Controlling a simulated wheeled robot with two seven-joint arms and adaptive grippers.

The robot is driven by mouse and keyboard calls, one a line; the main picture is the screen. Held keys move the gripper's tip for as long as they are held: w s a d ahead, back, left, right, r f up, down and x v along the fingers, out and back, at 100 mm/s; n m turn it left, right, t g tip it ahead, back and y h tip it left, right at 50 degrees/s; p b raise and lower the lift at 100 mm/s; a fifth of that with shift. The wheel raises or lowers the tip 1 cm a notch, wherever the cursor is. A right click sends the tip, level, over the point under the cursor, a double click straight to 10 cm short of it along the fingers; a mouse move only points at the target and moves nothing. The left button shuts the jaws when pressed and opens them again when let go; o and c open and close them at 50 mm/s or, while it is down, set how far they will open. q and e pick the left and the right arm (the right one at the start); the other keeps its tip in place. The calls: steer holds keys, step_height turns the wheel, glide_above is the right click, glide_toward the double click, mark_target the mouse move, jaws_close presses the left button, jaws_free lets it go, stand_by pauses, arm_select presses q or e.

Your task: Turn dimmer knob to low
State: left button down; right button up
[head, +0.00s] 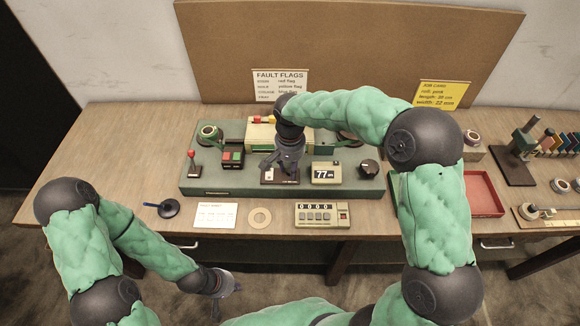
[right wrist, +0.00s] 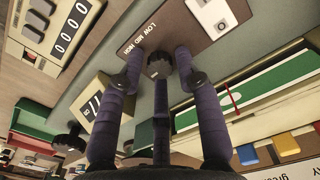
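The plate also holds a white switch (right wrist: 213,13). My right gripper (right wrist: 158,62) has its fingers spread around the knob, with narrow gaps seeming to show at its sides; contact cannot be made out. In the head view my right gripper (head: 283,163) hangs over the brown plate (head: 270,180) and hides the knob. I cannot tell which mark the knob points to. My left gripper (head: 224,287) is low in front of the table, empty, fingers apart.
The green machine base (head: 230,188) carries a red lever (head: 194,165), a 77 display (head: 326,173) and a larger black knob (head: 369,168). A red tray (head: 484,195) is at the right.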

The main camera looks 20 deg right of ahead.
jaws_close()
steer(key=n+p, duration=0.2)
steer(key=n, duration=0.1)
steer(key=shift+r+p, duration=0.15)
steer(key=shift+p, duration=0.25)
steer(key=n+p, duration=0.3)
steer(key=n, duration=0.1)
steer(key=shift+n, duration=0.3)
steer(key=n+p, duration=0.3)
steer(key=n, duration=0.2)
steer(key=n+p, duration=0.2)
steer(key=n, duration=0.3)
steer(key=shift+p, duration=0.4)
steer(key=shift+f+n, duration=0.2)
steer(key=shift+n, duration=0.1)
